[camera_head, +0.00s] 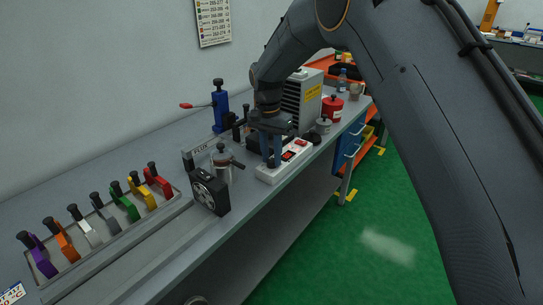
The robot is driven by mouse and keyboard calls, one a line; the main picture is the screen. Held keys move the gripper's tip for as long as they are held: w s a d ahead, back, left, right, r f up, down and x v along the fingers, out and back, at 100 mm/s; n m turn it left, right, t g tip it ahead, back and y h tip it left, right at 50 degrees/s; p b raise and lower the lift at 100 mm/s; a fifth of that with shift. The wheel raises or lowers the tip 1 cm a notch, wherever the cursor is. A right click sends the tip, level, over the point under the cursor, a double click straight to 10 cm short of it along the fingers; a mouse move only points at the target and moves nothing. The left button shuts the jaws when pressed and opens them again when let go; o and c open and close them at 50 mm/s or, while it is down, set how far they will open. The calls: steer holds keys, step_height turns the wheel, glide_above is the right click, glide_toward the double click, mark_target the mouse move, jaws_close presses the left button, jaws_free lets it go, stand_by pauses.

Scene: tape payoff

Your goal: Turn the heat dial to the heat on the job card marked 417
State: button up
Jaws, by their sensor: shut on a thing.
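My gripper (271,158) points down over the left end of a white box (269,176) with red switches on the bench. Its blue fingers are shut on a small dark knob (271,163) on that box, which looks like the heat dial. The fingers hide most of the knob, so its setting and marks cannot be read. A wall chart (213,20) with coloured rows of numbers hangs at the top; its text is too small to read surely. A small card (12,294) lies at the bottom left corner, cut off. I cannot make out a card marked 417.
Several coloured levers (98,212) stand in a tray at the left. A black fan-like box (209,191), a glass jar (221,165) and a blue press (220,109) stand left of my gripper. A grey vented machine (302,98) and red can (332,107) stand behind. Green floor is clear at right.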

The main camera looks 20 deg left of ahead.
mark_target(271, 159)
steer(key=shift+r, duration=0.1)
steer(key=o, duration=1)
steer(key=shift+o, duration=0.2)
steer(key=r+b, duration=0.1)
steer(key=r, duration=0.3)
steer(key=r+b, duration=0.1)
steer(key=r, duration=0.2)
steer(key=shift+w+a+r, duration=0.1)
steer(key=shift+a+r, duration=0.1)
steer(key=shift+r, duration=0.15)
